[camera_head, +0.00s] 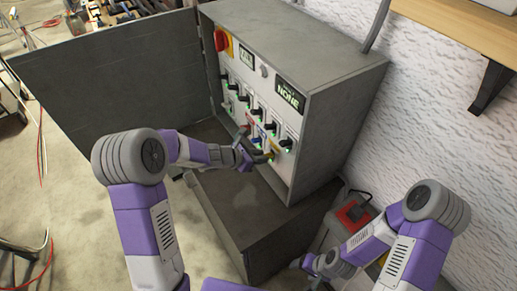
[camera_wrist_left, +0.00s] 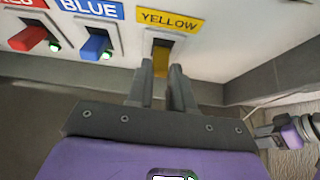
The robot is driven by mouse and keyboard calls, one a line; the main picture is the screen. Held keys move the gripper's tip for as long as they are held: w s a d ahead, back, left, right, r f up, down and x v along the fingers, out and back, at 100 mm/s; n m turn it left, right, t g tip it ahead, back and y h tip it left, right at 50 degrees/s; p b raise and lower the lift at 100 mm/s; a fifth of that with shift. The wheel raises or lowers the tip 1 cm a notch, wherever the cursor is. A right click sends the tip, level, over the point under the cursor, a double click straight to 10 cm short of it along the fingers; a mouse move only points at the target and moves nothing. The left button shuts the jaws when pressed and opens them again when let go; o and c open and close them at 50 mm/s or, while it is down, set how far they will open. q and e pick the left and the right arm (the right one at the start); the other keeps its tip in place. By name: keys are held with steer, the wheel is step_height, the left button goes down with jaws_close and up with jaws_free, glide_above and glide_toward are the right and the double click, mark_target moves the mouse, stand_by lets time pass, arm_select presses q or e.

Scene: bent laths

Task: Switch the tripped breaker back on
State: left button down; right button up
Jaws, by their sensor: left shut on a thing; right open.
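The breaker panel (camera_head: 262,100) is the front of a grey cabinet. In the left wrist view a red lever (camera_wrist_left: 28,37), a blue lever (camera_wrist_left: 96,46) and a yellow lever (camera_wrist_left: 162,58) sit in a row under name labels. Green lamps glow beside the red and blue levers; no lamp shows beside the yellow one. My left gripper (camera_head: 262,157) is at the panel's lower part. In the wrist view its fingers (camera_wrist_left: 162,75) are shut on the yellow lever and partly cover it. My right gripper (camera_head: 304,264) is open, low and right of the cabinet's lower box.
Black levers (camera_head: 256,112) with several green lamps fill the panel above. A red knob (camera_head: 222,41) sits at the top. The cabinet door (camera_head: 115,75) stands open left. A red-and-grey box (camera_head: 352,214) and a wall shelf are right.

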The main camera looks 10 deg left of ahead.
arm_select(q)
steer(key=shift+w+d+r+g+y+p, duration=0.15)
steer(key=shift+r+g+y+p, duration=0.3)
steer(key=shift+p, duration=0.45)
steer(key=shift+w+d+r+g+y+p, duration=0.15)
steer(key=shift+r+g+y+p, duration=0.1)
steer(key=shift+g+y+p, duration=0.5)
steer(key=c, duration=1)
jaws_free()
steer(key=shift+r, duration=0.1)
steer(key=v, duration=0.7)
steer(key=shift+r, duration=0.2)
